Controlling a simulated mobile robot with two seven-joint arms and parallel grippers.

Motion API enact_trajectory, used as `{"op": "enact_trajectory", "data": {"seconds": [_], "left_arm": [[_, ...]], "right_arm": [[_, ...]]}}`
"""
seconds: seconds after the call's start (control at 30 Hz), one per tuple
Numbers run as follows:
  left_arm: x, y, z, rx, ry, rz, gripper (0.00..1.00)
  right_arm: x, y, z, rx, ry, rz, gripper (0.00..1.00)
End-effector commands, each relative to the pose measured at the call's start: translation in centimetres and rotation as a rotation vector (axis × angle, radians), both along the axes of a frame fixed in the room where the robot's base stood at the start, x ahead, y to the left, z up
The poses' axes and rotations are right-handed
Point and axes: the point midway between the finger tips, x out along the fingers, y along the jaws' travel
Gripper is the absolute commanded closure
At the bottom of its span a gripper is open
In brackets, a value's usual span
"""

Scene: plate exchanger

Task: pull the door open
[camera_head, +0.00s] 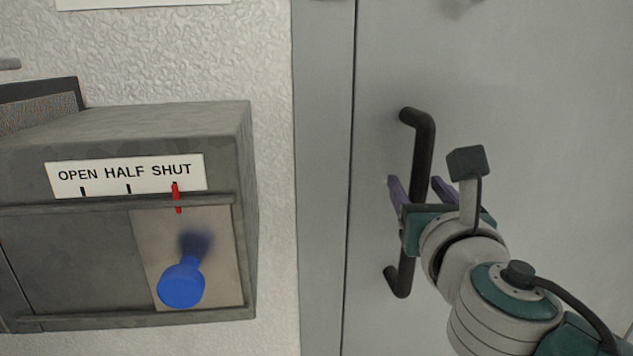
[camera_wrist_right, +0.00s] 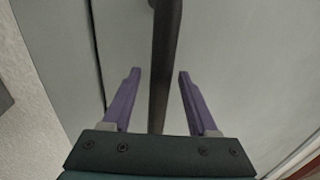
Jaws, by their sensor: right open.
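The grey door (camera_head: 540,90) fills the right of the head view and looks closed against its frame. A dark, upright bar handle (camera_head: 424,150) is fixed near the door's left edge. My right gripper (camera_head: 420,188) is at the middle of the handle, with one purple finger on each side. In the right wrist view the handle (camera_wrist_right: 165,70) runs between the two open fingers (camera_wrist_right: 158,75), with a gap on both sides. The palm hides part of the handle. My left gripper is not in view.
Left of the door frame (camera_head: 322,120), a grey box (camera_head: 70,260) stands out from the white textured wall (camera_head: 180,60). It has a label (camera_head: 125,174) reading OPEN HALF SHUT, a red pointer (camera_head: 177,198) under SHUT, and a blue knob (camera_head: 181,287).

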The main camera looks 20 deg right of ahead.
Motion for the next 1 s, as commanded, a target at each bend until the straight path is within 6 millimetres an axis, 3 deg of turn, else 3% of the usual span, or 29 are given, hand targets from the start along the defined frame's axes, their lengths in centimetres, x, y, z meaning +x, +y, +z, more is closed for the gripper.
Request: {"op": "enact_trajectory", "data": {"seconds": [0.23, 0.73, 1.0], "left_arm": [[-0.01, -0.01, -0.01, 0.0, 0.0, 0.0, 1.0], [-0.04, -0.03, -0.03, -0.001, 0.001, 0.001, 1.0], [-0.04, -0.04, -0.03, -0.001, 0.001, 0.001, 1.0]], "right_arm": [[0.05, -0.04, 0.0, 0.001, 0.0, -0.001, 0.43], [0.01, -0.04, 0.0, 0.001, 0.0, -0.001, 0.99], [0.01, -0.04, 0.0, 0.001, 0.0, -0.001, 1.0]]}}
